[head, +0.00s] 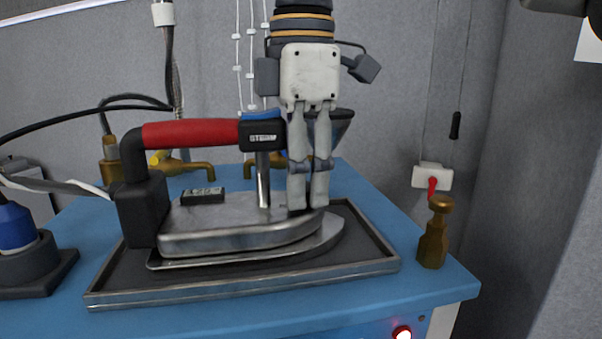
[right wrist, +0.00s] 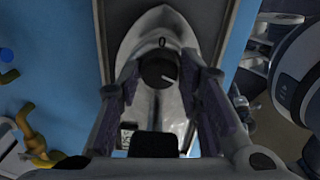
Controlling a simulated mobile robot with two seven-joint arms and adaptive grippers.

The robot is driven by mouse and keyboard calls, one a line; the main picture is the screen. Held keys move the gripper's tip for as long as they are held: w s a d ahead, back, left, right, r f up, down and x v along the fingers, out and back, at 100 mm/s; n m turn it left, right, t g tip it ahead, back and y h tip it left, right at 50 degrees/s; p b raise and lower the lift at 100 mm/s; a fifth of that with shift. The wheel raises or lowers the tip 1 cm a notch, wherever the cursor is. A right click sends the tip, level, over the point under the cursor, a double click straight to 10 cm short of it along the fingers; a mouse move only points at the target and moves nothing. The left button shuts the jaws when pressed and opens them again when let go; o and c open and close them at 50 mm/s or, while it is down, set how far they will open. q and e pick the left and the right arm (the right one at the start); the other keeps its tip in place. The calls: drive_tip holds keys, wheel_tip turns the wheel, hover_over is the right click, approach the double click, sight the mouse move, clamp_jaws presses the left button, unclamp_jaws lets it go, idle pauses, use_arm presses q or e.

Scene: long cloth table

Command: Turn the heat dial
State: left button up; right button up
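The metal iron (head: 240,222) with a black and red handle (head: 190,133) rests on a dark tray (head: 110,297), its pointed end to the right. The round black heat dial (right wrist: 158,72), with a pale mark, sits on top of the iron's plate in the right wrist view. In the head view my fingers hide it. My right gripper (head: 308,205) points down over the front part of the iron. In the right wrist view its fingers (right wrist: 162,85) stand on either side of the dial, with a gap on each side. My left gripper is not in view.
The tray lies on a blue table (head: 385,215). A brass fitting (head: 434,232) stands at the right corner, and brass taps (head: 180,167) are behind the iron. A blue and black object (head: 18,240) is at the far left. A red light (head: 402,332) shows on the front.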

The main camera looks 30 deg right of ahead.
clamp_jaws()
drive_tip(key=shift+s+r+m+p, duration=0.2)
drive_tip(key=shift+r+m+p, duration=0.15)
drive_tip(key=shift+m, duration=0.35)
drive_tip(key=shift+w+f+m, duration=0.2)
drive_tip(key=shift+f+m, duration=0.15)
drive_tip(key=shift+m, duration=0.55)
drive_tip(key=o, duration=0.7)
unclamp_jaws()
wheel_tip(320, 180, up, 12)
drive_tip(key=shift+s+a+r, duration=0.1)
